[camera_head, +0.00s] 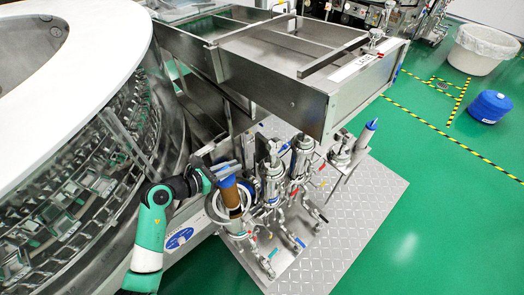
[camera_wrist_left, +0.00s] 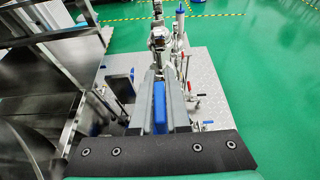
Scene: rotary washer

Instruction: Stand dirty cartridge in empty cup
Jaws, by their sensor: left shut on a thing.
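The dirty cartridge (camera_head: 233,198) is brown with a blue top. It is slightly tilted at the left end of the row of metal housings. My left gripper (camera_head: 226,171) is shut on its blue top. In the left wrist view the blue top (camera_wrist_left: 160,105) shows between the two fingers; the brown body is hidden there. A round metal rim (camera_head: 213,209) shows beside the cartridge, with metal parts below. I cannot tell whether the cartridge's lower end is inside a cup or in front of it. My right gripper is not in view.
Metal housings with valves (camera_head: 272,182) stand close to the right of the cartridge. A pale cartridge with a blue end (camera_head: 368,130) stands farther right. A steel tank (camera_head: 290,85) overhangs behind, and the washer (camera_head: 90,170) is at left. The tread-plate floor (camera_head: 365,215) is clear.

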